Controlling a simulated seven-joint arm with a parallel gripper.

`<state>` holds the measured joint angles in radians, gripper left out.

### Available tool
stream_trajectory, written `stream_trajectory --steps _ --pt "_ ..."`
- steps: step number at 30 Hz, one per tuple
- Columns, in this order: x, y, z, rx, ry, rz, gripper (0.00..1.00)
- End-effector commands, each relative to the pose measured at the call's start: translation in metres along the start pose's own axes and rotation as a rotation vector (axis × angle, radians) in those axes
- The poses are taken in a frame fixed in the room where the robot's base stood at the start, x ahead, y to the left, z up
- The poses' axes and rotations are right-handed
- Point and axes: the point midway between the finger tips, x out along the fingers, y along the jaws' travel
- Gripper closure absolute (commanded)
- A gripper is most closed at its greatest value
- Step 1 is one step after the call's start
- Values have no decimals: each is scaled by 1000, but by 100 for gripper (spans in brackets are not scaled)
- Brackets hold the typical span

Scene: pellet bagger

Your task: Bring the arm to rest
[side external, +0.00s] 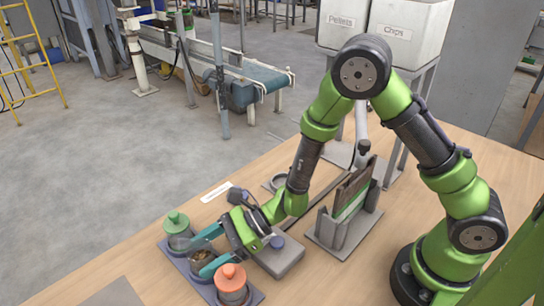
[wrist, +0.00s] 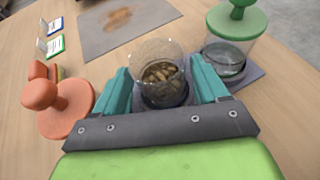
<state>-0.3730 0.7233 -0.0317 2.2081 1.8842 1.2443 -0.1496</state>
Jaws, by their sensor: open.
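My gripper (side external: 205,250) has its two teal fingers spread open around the middle glass jar (side external: 200,261). In the wrist view, that jar (wrist: 164,88) has no lid, holds brown pieces and stands between the fingers (wrist: 160,82). I cannot tell whether the fingers touch the glass. A jar with a green lid (side external: 178,229) stands on one side and a jar with an orange lid (side external: 231,284) on the other. All three sit in a row on a purple-grey tray (side external: 256,296). My arm reaches down low over the table.
A grey box with a blue knob (side external: 279,258) sits close by my gripper. A slotted stand (side external: 344,223) holds upright panels. White bins marked Pellets (side external: 343,26) and Chips (side external: 408,32) stand behind. A grey mat (wrist: 125,24) with a brown stain and small cards (wrist: 54,45) lie beyond the jars.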

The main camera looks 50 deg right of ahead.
Motion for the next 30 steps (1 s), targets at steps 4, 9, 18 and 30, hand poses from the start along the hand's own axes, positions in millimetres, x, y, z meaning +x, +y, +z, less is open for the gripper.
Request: stream_trajectory --steps 4,9,18,30 --pt "15 -1 3 -3 -2 -2 27" --pt "4 -1 26 -4 -3 -2 27" --pt "-4 0 45 0 0 -1 27" --pt "-4 0 43 1 1 0 27"
